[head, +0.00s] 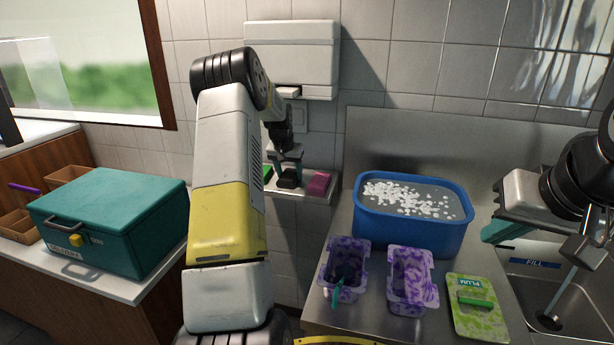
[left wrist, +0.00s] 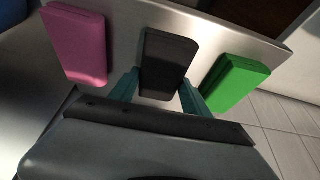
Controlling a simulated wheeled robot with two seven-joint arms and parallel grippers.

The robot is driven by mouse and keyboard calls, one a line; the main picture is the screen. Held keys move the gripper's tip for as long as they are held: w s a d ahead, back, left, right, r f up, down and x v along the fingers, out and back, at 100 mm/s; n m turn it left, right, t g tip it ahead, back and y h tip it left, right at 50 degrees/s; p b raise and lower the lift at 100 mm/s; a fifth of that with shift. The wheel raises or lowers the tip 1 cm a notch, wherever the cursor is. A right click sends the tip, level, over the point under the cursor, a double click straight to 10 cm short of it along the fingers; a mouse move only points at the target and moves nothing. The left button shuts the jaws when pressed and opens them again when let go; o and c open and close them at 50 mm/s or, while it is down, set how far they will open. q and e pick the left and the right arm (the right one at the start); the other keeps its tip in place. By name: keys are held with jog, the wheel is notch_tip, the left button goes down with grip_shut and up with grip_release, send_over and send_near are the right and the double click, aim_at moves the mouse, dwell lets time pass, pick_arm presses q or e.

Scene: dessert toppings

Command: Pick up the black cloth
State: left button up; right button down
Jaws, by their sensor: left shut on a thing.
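The black cloth (left wrist: 168,62) is a dark, flat block in the middle of the left wrist view, on a metal shelf between a pink cloth (left wrist: 76,45) and a green cloth (left wrist: 232,82). In the head view the black cloth (head: 289,179) sits at my left gripper (head: 287,162). My left gripper's teal fingers (left wrist: 160,92) are on both sides of the black cloth's near end and shut on it. My right gripper (head: 497,222) is at the right of the head view, over the sink side; its finger gap is not clear.
The shelf (head: 300,193) is fixed to the tiled wall below a white dispenser (head: 293,55). A blue tub (head: 405,240) with white pieces, purple-patterned containers (head: 412,280) and a green board (head: 478,310) stand on the counter. A teal box (head: 110,215) is at the left.

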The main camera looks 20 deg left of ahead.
pick_arm(q)
jog(key=shift+r, duration=0.15)
jog(key=shift+r, duration=0.25)
jog(key=s+d, duration=0.1)
jog(key=s, duration=1.7)
jog(key=shift+d, duration=0.3)
jog(key=shift+f, duration=0.1)
